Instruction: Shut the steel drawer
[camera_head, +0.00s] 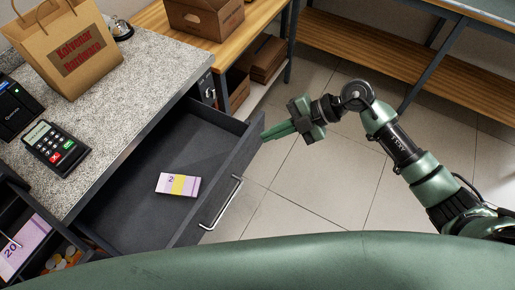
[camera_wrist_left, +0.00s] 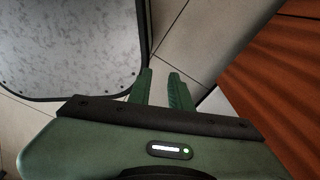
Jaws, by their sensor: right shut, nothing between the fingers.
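The steel drawer (camera_head: 135,207) is dark grey and stands pulled out from under the speckled counter in the head view. A bundle of purple notes with a yellow band (camera_head: 178,184) lies inside it. Its front panel carries a silver bar handle (camera_head: 221,204). My right gripper (camera_head: 264,136) is shut and empty, outside the drawer, with its fingertips close to the far end of the front panel. I cannot tell whether they touch it. My left gripper (camera_wrist_left: 161,72) shows only in the left wrist view, with a gap between its fingers and nothing in it.
On the counter (camera_head: 110,95) are a paper bag (camera_head: 65,50), a card terminal (camera_head: 55,147) and a bell (camera_head: 120,28). A second open drawer with notes and coins (camera_head: 62,260) is at lower left. Tiled floor (camera_head: 310,190) lies clear before the drawer. Wooden shelving (camera_head: 400,60) stands behind.

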